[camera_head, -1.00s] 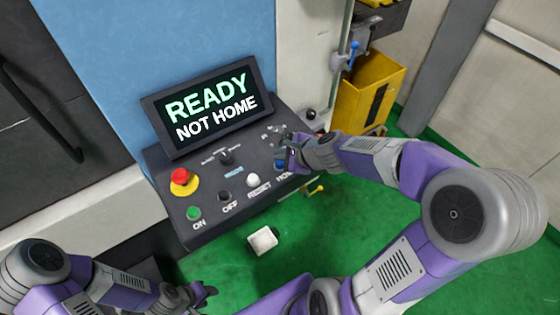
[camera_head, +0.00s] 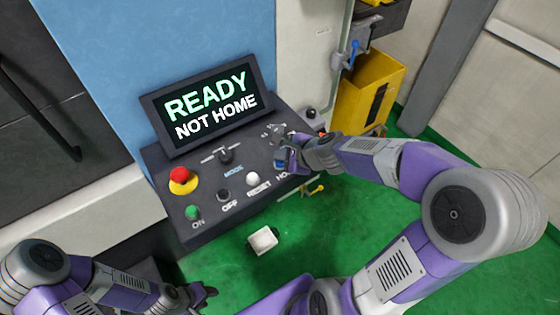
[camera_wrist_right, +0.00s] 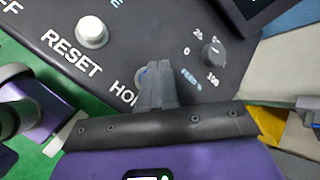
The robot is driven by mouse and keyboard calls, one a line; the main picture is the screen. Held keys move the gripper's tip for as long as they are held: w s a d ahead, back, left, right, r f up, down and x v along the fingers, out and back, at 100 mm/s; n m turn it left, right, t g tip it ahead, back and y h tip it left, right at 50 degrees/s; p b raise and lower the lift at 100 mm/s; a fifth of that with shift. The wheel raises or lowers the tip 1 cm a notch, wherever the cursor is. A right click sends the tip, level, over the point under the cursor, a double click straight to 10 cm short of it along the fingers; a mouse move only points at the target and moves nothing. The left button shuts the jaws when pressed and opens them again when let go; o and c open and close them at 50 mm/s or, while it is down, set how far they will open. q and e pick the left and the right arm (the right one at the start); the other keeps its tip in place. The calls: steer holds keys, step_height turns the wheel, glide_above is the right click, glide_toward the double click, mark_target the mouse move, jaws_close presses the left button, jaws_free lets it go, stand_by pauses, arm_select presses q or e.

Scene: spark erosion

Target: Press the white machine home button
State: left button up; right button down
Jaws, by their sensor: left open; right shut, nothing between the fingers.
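The control panel (camera_head: 235,215) carries a screen (camera_head: 210,105) that reads "READY NOT HOME". A blue button (camera_head: 280,164) sits above a partly hidden label starting "HO". In the right wrist view only a sliver of this blue button (camera_wrist_right: 140,74) shows beside my fingers. My right gripper (camera_head: 283,153) is shut and empty, its fingertips over or just beside that button; it also shows in the right wrist view (camera_wrist_right: 158,74). I cannot tell whether they touch. The white button (camera_head: 253,179) is labelled "RESET". My left gripper (camera_head: 204,292) is open and empty, low in front of the panel.
A red emergency stop (camera_head: 182,181), a green ON button (camera_head: 193,212) and a dark OFF button (camera_head: 223,195) are on the panel. A feed dial (camera_wrist_right: 213,53) lies beside my right fingers. A yellow bin (camera_head: 365,95) stands behind. Green floor is open to the right.

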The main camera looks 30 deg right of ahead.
mark_target(282, 163)
steer(key=shift+f+b, duration=0.35)
steer(key=shift+f, duration=0.05)
stand_by(0.6)
stand_by(0.3)
steer(key=shift+r+p, duration=0.85)
step_height(282, 163, up, 5)
steer(key=p, duration=0.5)
steer(key=shift+r, duration=0.1)
stand_by(0.5)
